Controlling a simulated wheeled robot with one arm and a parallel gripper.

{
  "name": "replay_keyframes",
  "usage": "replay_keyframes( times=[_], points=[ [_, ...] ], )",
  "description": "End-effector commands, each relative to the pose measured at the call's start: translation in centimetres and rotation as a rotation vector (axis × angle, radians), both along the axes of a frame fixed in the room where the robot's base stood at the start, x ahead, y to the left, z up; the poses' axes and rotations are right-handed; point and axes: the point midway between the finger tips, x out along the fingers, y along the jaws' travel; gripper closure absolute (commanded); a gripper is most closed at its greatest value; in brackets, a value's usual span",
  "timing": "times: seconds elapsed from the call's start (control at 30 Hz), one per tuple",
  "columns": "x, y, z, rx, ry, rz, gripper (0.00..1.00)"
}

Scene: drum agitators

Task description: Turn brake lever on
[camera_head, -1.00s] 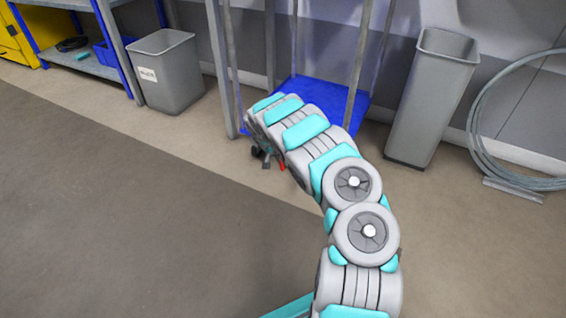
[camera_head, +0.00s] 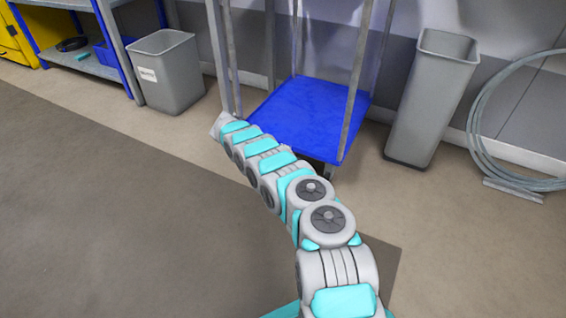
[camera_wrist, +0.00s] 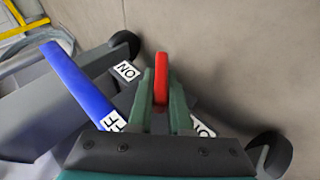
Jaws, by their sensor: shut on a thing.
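The red brake lever (camera_wrist: 161,78) stands between the two green fingers of my gripper (camera_wrist: 160,92) in the wrist view. The fingers are closed on it from both sides. A white ON label (camera_wrist: 127,70) lies just left of the lever, on a dark plate. A second label (camera_wrist: 113,122), partly covered and ending in F, is lower left. Another white label (camera_wrist: 203,126) is partly hidden right of the fingers. In the head view my arm reaches toward the left front of the blue-decked trolley (camera_head: 312,110); the gripper and lever are hidden there.
Dark casters (camera_wrist: 126,43) and (camera_wrist: 271,152) flank the lever. A blue bar (camera_wrist: 78,85) runs left of it. A grey bin (camera_head: 168,75) stands left of the trolley and a taller bin (camera_head: 432,98) right. The floor (camera_head: 100,180) in front is open.

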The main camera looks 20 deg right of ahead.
Motion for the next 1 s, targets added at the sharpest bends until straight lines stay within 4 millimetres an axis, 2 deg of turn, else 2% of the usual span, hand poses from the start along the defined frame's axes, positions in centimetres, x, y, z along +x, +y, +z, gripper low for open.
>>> replay_keyframes(
  times=[0.87, 0.9, 1.0],
  points=[
    [-0.01, -0.14, 0.07, -0.052, 0.064, -0.002, 1.00],
    [-0.01, -0.14, 0.07, -0.052, 0.064, -0.002, 0.79],
    [-0.01, -0.11, 0.05, -0.051, 0.064, -0.001, 0.68]
  ],
)
